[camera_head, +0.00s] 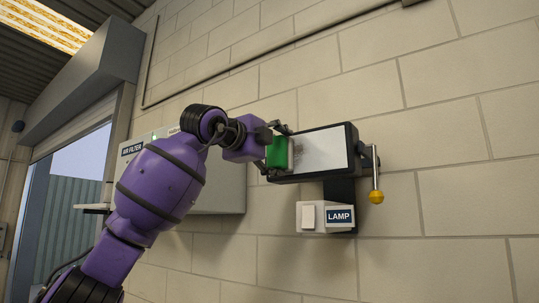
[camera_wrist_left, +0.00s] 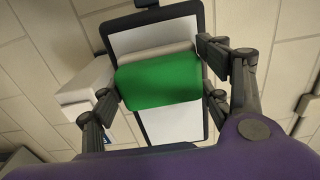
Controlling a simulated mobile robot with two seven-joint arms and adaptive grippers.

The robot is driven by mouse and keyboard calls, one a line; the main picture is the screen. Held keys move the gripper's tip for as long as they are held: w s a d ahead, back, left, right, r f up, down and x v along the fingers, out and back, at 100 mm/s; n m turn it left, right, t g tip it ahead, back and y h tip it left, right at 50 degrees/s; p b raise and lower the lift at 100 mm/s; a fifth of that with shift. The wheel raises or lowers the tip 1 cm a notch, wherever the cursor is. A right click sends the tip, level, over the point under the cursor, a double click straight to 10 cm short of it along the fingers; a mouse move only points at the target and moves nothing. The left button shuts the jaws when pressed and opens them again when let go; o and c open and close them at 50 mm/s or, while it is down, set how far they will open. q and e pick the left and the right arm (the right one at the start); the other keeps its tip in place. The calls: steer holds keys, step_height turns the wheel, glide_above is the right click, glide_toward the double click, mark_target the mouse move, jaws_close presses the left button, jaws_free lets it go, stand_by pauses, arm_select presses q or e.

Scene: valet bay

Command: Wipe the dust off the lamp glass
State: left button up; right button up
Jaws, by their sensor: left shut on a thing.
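The lamp glass (camera_head: 325,149) is a pale panel in a black frame on the wall; it also shows in the left wrist view (camera_wrist_left: 172,122). A grey dusty smudge shows on the glass just right of a green wiping block with a pale face (camera_head: 277,152). My left gripper (camera_head: 275,150) is shut on this green block (camera_wrist_left: 158,82), with fingers on both sides of it. The block is at the left end of the glass in the head view and covers part of it. I cannot tell whether its pale face touches the glass. My right gripper is not in view.
A white box labelled LAMP (camera_head: 312,217) with a switch is below the lamp. A lever with a yellow ball (camera_head: 376,197) hangs at the lamp's right. A grey cabinet labelled AIR FILTER (camera_head: 225,195) is behind my left arm. The wall at right is clear.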

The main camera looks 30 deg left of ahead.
arm_select(q)
steer(key=shift+s+d, duration=0.2)
steer(key=shift+d, duration=4)
steer(key=shift+w+a, duration=0.5)
steer(key=shift+a, duration=5.35)
steer(key=shift+s+d, duration=0.15)
steer(key=shift+d, duration=1.8)
steer(key=shift+s+d, duration=0.2)
steer(key=shift+d, duration=1.75)
steer(key=shift+s+d, duration=0.15)
steer(key=shift+d, duration=1.8)
steer(key=a, duration=1.1)
steer(key=shift+w+a, duration=0.3)
steer(key=shift+w, duration=0.15)
steer(key=s, duration=0.6)
steer(key=shift+a, duration=0.2)
